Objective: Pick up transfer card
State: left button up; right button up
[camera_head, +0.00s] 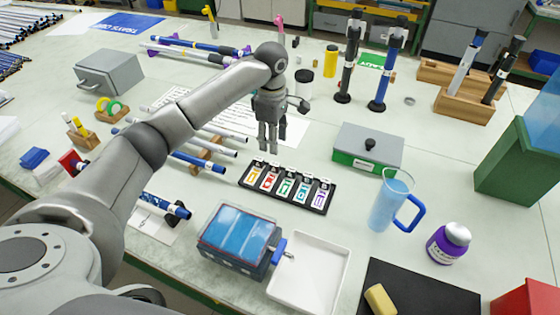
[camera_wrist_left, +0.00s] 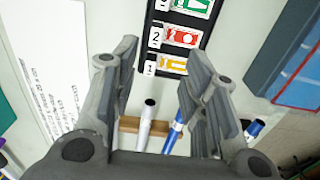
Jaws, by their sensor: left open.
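A black rack (camera_head: 240,184) on the table holds a row of several cards with coloured symbols: a yellow card (camera_head: 253,176), a red card (camera_head: 269,181), a green card (camera_head: 287,187), a teal card (camera_head: 304,192) and a purple card (camera_head: 322,197). In the left wrist view the yellow card (camera_wrist_left: 173,65) is by number 1, the red card (camera_wrist_left: 182,37) by number 2, and the green card (camera_wrist_left: 192,6) is partly cut off. My left gripper (camera_head: 268,146) is open, empty and pointing down, above and just behind the rack's left end. My right gripper is out of view.
Rods lie on a wooden rest (camera_head: 203,159) left of the rack. A grey-green box (camera_head: 368,148) and a blue-handled jug (camera_head: 388,205) stand to its right. A blue-topped box (camera_head: 240,238) and a white tray (camera_head: 310,270) lie in front. A printed sheet (camera_head: 288,133) lies behind.

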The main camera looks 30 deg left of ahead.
pick_arm(q)
send_over(275, 163)
jog(key=s, duration=0.1)
notch_tip(275, 163, down, 5)
jog(key=shift+r, duration=0.15)
jog(key=shift+w+f, duration=0.1)
jog(key=shift+f, duration=0.55)
jog(key=f, duration=0.2)
jog(key=f+p, duration=0.1)
jog(key=shift+w+f, duration=0.25)
jog(key=shift+w, duration=0.05)
jog(key=shift+f, duration=0.5)
jog(key=shift+c, duration=0.9)
grip_shut()
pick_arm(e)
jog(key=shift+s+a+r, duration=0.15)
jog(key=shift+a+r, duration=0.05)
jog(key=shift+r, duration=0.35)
